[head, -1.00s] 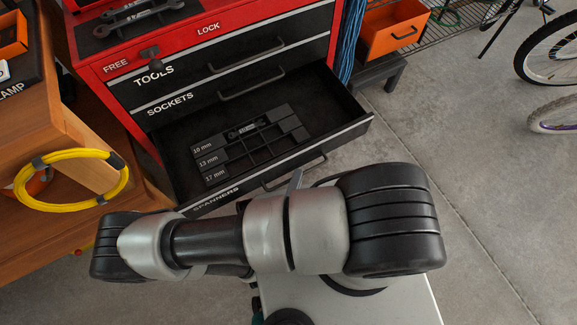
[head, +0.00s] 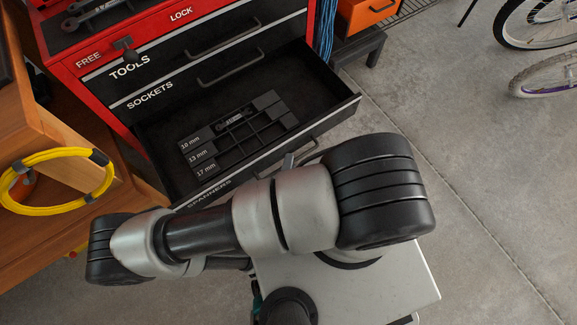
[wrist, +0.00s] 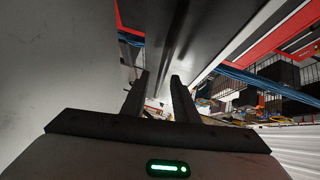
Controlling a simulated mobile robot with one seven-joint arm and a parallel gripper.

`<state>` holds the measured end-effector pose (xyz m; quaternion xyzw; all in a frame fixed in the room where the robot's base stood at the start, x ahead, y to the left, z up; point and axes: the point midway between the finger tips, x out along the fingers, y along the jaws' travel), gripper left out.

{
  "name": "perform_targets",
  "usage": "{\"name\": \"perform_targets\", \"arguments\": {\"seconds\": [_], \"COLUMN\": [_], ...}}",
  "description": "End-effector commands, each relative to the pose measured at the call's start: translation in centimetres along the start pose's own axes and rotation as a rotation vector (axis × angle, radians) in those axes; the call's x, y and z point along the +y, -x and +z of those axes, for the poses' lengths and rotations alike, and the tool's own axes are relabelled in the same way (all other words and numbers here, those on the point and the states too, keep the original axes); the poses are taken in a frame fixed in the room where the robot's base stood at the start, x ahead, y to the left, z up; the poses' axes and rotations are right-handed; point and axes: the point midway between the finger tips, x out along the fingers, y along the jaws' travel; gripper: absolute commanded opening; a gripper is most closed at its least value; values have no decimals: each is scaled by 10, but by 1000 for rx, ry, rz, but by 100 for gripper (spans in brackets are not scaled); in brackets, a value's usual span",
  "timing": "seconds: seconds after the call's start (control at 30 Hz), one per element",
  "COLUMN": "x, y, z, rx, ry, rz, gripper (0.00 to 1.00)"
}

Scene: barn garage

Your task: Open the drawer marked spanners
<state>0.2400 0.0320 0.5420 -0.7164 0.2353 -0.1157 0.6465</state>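The drawer marked spanners (head: 331,114) stands well pulled out of the red tool cabinet in the head view. Its label is partly visible along the front, just above my arm. Inside lies a dark rack (head: 235,133) marked 10, 13 and 17 mm, with a spanner in its top slot. Part of the drawer's handle (head: 318,141) shows; my arm covers the rest of the front. My gripper (wrist: 160,78) shows in the wrist view with its two fingers apart and a gap between them. A dark bar or edge lies beyond the fingertips; I cannot tell whether they touch it.
The sockets drawer (head: 153,98) and tools drawer above are shut. A dark lever (head: 124,47) sits between FREE and LOCK. A wooden bench with a yellow hose coil (head: 57,181) stands left. Bicycles (head: 548,70) and an orange bin (head: 368,12) are right. Floor between is clear.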

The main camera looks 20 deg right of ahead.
Motion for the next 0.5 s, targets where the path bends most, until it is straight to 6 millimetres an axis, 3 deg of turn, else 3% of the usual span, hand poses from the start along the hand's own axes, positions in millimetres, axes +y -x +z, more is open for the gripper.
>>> {"name": "perform_targets", "arguments": {"seconds": [0.17, 0.27, 0.5], "x": [0, 0, 0], "y": [5, 18, 74], "z": [0, 0, 1], "rx": [0, -2, -3], "ry": [0, -2, -2], "rz": [0, 2, 3], "gripper": [27, 27, 27]}}
